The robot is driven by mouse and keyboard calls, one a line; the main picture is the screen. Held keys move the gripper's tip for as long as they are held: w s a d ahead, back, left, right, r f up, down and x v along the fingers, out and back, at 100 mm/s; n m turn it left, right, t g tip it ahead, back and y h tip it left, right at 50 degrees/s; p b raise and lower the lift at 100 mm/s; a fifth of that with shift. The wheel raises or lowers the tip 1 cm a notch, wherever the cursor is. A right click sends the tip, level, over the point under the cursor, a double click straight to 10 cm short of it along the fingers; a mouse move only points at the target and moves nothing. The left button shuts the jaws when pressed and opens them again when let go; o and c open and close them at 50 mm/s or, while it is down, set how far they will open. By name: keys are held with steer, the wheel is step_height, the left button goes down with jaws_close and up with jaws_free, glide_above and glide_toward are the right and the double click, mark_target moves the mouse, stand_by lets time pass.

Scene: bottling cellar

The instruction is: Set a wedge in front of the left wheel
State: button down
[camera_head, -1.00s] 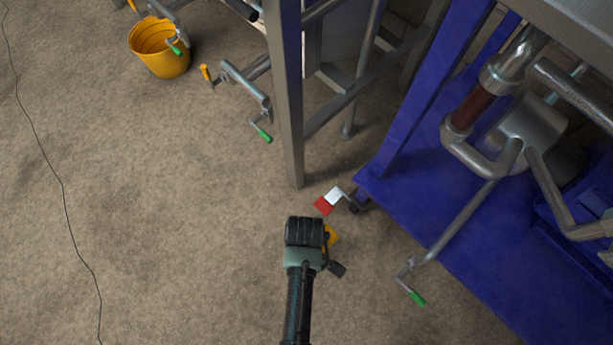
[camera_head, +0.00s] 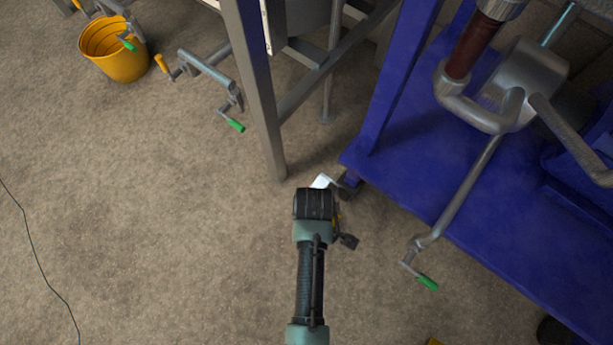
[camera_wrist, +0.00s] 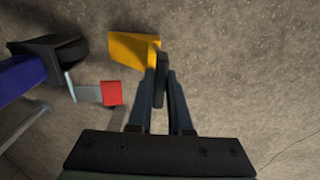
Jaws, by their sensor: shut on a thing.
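My gripper (camera_wrist: 161,72) is shut on a yellow wedge (camera_wrist: 131,47), which sticks out to the left of the fingertips in the wrist view. In the head view my wrist hides most of it. The dark left wheel (camera_wrist: 68,50) is at the blue frame's corner, left of the wedge in the wrist view, with a gap of floor between them. In the head view this wheel (camera_head: 347,189) is partly visible just beyond my gripper. I cannot tell whether the wedge touches the floor.
A metal pedal with a red end (camera_wrist: 112,93) juts out beside the wheel. The blue machine base (camera_head: 440,165) fills the right, with a green-handled crank (camera_head: 427,283) over its edge. A grey post (camera_head: 262,100) stands beyond. A yellow bucket (camera_head: 115,62) is far left. Open floor lies left.

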steer(key=shift+w+d+f+b, duration=0.1)
steer(key=shift+w+d+b, duration=0.05)
steer(key=shift+w+d, duration=0.4)
steer(key=shift+w+d+f+b, duration=0.15)
steer(key=shift+w+d, duration=0.2)
steer(key=shift+w, duration=0.4)
steer(key=shift+w+d+f+b, duration=0.1)
steer(key=shift+w+d+b, duration=0.05)
steer(key=shift+w+d, duration=0.4)
steer(key=shift+w, duration=0.1)
steer(key=c, duration=0.8)
jaws_free()
steer(key=shift+a, duration=0.1)
steer(key=shift+o, duration=0.2)
step_height(320, 180, up, 13)
steer(key=p, duration=0.9)
steer(key=shift+p, duration=0.4)
